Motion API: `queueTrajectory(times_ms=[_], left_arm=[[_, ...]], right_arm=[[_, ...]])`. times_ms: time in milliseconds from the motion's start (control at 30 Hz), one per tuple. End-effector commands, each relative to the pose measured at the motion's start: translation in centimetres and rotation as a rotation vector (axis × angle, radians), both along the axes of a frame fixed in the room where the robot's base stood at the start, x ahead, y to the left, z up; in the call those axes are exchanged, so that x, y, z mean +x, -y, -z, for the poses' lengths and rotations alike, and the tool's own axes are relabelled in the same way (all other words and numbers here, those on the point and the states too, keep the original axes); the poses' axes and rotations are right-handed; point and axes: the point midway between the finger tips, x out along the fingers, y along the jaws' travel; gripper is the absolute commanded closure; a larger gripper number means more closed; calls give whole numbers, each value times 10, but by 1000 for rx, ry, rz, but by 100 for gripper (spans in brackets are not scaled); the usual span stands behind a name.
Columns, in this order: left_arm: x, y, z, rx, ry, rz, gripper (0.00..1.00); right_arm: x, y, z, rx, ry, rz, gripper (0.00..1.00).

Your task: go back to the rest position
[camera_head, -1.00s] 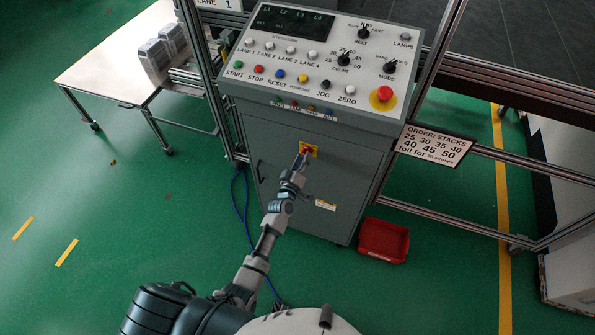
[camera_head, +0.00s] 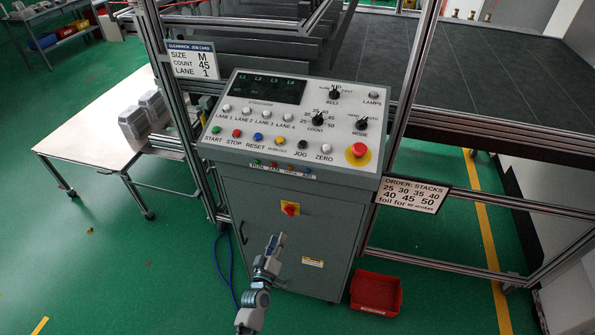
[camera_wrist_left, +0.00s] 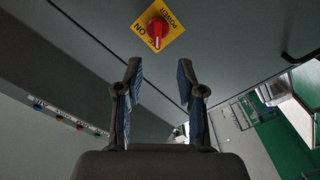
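My left gripper (camera_head: 275,243) is in front of the grey control cabinet (camera_head: 262,240), below and left of its red power switch (camera_head: 290,209) on a yellow plate. In the left wrist view the two fingers (camera_wrist_left: 159,85) are apart with nothing between them. My right gripper is not in the head view.
The sloped panel (camera_head: 290,130) carries buttons, knobs and a red emergency stop (camera_head: 357,151). A red bin (camera_head: 375,293) stands on the floor at the cabinet's right. A steel table (camera_head: 90,135) holds foil trays (camera_head: 140,118) at left. Green floor is open at the lower left.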

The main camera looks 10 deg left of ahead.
Motion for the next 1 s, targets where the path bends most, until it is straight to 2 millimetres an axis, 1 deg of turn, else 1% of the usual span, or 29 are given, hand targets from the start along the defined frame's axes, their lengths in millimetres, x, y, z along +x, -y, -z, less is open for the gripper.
queueTrajectory(times_ms=[133, 167, 233, 267, 367, 400, 467, 500, 567, 600, 667, 700, 767, 800, 867, 900, 967, 1000], left_arm=[[0, 0, 3, 3, -6, 2, 61], [-1, 1, 7, 8, -14, 4, 61], [-4, 4, 26, 31, -52, 14, 61], [-7, 6, 40, 45, -79, 21, 61], [-24, 13, 101, 121, -201, 57, 61], [-36, 16, 131, 158, -261, 78, 61], [-58, 20, 177, 219, -356, 114, 61], [-75, 21, 208, 259, -420, 139, 61], [-103, 23, 250, 320, -511, 181, 61], [-124, 23, 277, 358, -571, 210, 61], [-158, 21, 315, 416, -661, 256, 61], [-183, 19, 338, 455, -720, 288, 61], [-222, 15, 371, 511, -806, 339, 61], [-250, 12, 391, 546, -864, 373, 61], [-292, 5, 417, 601, -947, 429, 61], [-321, -1, 432, 636, -1001, 467, 61], [-364, -9, 452, 682, -1079, 523, 61], [-391, -15, 461, 713, -1125, 559, 61]], right_arm=[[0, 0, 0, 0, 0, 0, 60], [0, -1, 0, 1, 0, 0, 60], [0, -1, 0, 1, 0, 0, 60], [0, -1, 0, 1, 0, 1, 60], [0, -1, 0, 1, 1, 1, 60], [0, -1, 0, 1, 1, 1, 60], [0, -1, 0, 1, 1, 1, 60], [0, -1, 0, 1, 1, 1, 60], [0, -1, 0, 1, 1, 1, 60], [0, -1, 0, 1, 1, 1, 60], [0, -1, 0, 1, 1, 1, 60], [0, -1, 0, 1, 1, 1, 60], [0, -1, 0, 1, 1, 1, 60], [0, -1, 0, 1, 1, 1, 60], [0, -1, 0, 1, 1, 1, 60], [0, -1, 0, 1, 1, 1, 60], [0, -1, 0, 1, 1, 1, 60], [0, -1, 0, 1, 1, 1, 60]])
